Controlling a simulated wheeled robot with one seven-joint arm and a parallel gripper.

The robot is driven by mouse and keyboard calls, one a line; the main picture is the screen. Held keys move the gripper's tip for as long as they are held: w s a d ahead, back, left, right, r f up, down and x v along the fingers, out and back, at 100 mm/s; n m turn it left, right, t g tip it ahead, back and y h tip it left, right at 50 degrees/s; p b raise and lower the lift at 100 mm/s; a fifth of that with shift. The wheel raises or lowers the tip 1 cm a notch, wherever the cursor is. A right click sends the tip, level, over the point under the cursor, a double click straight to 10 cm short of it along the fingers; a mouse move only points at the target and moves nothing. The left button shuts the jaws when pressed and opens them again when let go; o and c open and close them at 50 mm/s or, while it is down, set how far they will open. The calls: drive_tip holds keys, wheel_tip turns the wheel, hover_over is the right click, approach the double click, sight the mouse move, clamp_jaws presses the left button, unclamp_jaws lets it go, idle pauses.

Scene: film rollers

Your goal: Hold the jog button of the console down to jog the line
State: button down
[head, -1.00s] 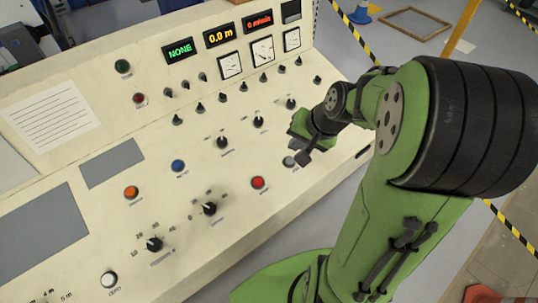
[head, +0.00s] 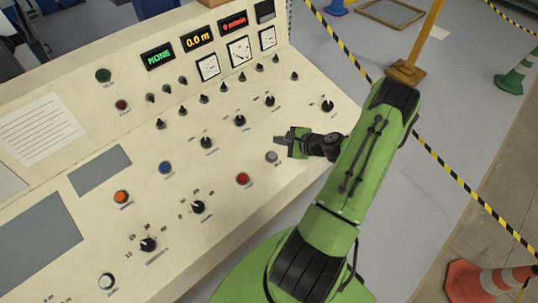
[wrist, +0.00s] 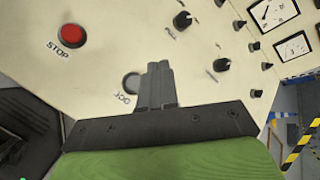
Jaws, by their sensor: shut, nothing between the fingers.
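The jog button is a small round grey-white button (head: 272,157) on the sloped cream console (head: 110,232), low on the panel near its right edge. In the wrist view the button (wrist: 132,82) has the label JOG beside it. My gripper (head: 279,142) is shut and empty, with its fingertips just past the button in the head view. In the wrist view the closed fingers (wrist: 157,66) lie just right of the button and cover its right edge. I cannot tell the height of the fingertips above the panel. The button looks uncovered from the head.
A red STOP button (head: 242,179) sits left of the jog button; it also shows in the wrist view (wrist: 71,37). Black knobs (head: 239,121) stand nearby. The displays (head: 197,38) read NONE, 0.0 m and 0 m/min. Striped tape and cones (head: 488,280) lie beyond the console.

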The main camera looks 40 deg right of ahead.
sight(275, 158)
drive_tip(key=f+b, duration=0.2)
drive_tip(key=f, duration=0.1)
drive_tip(key=w+f+b, duration=0.1)
drive_tip(key=f+b, duration=0.1)
drive_tip(key=w+f+b, duration=0.1)
drive_tip(key=f+b, duration=0.1)
drive_tip(key=f, duration=0.1)
drive_tip(key=shift+f+b, duration=0.35)
idle(1.7)
drive_tip(key=shift+w+f+b, duration=0.1)
drive_tip(key=shift+f+b, duration=0.25)
drive_tip(key=shift+b, duration=0.05)
drive_tip(key=shift+w+f+b, duration=0.1)
drive_tip(key=shift+f+b, duration=0.35)
drive_tip(key=shift+f, duration=0.05)
idle(0.4)
drive_tip(key=shift+r, duration=0.1)
idle(1.4)
drive_tip(key=shift+s+r+p, duration=0.2)
drive_tip(key=shift+r+p, duration=0.45)
drive_tip(key=shift+r, duration=0.2)
